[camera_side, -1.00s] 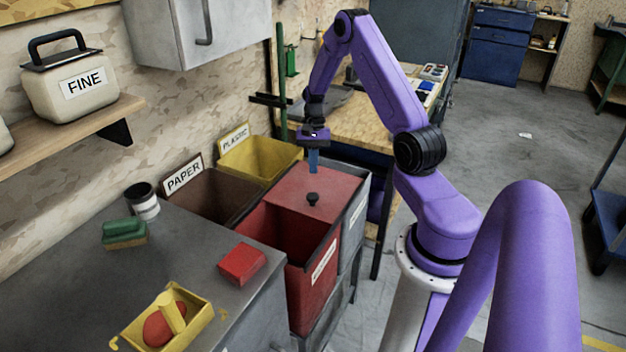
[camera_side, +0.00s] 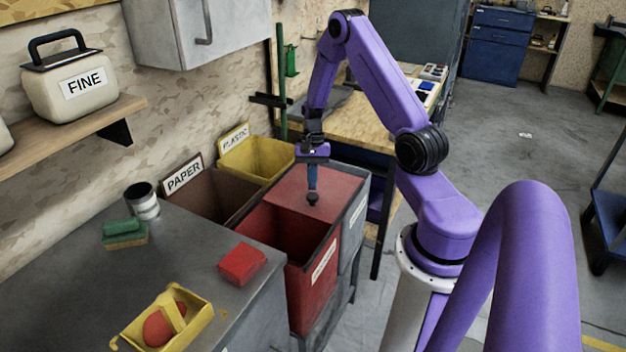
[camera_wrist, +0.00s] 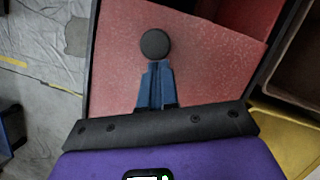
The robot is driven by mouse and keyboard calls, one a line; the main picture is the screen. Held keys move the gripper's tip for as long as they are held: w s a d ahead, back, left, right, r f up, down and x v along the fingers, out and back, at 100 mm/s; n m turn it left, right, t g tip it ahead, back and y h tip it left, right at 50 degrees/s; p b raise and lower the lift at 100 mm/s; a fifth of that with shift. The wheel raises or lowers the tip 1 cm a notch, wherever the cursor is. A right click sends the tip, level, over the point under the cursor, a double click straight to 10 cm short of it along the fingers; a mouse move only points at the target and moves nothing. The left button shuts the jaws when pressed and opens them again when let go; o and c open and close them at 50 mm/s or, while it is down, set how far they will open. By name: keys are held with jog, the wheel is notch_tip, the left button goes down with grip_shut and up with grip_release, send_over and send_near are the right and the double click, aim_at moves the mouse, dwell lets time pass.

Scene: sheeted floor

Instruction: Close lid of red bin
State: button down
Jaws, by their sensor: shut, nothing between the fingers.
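The red bin (camera_side: 312,285) stands in the middle of the side view with its front part open and its dark inside showing. Its red lid (camera_side: 335,187) lies flat over the rear part and has a round black knob (camera_side: 312,199) near its front edge. My gripper (camera_side: 312,187) points down over the lid, just behind the knob. In the wrist view, the shut blue fingers (camera_wrist: 156,72) end right beside the black knob (camera_wrist: 155,44), with the red lid (camera_wrist: 205,60) around them. I cannot tell whether the fingertips touch the knob.
The brown paper bin (camera_side: 212,196) and yellow plastic bin (camera_side: 266,160) stand open to the left. A grey counter (camera_side: 190,270) in front carries a red block (camera_side: 242,264), a green brush (camera_side: 124,232), a can (camera_side: 142,200) and a yellow tray (camera_side: 203,325). A wooden bench (camera_side: 350,125) stands behind.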

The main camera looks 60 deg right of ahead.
jog(key=a, duration=1.7)
jog(key=w+d+r, duration=0.3)
jog(key=d+r, duration=0.5)
jog(key=r, duration=0.2)
jog(key=s+a+f, duration=0.2)
jog(key=a+f, duration=0.4)
jog(key=f, duration=0.4)
jog(key=shift+s, duration=0.4)
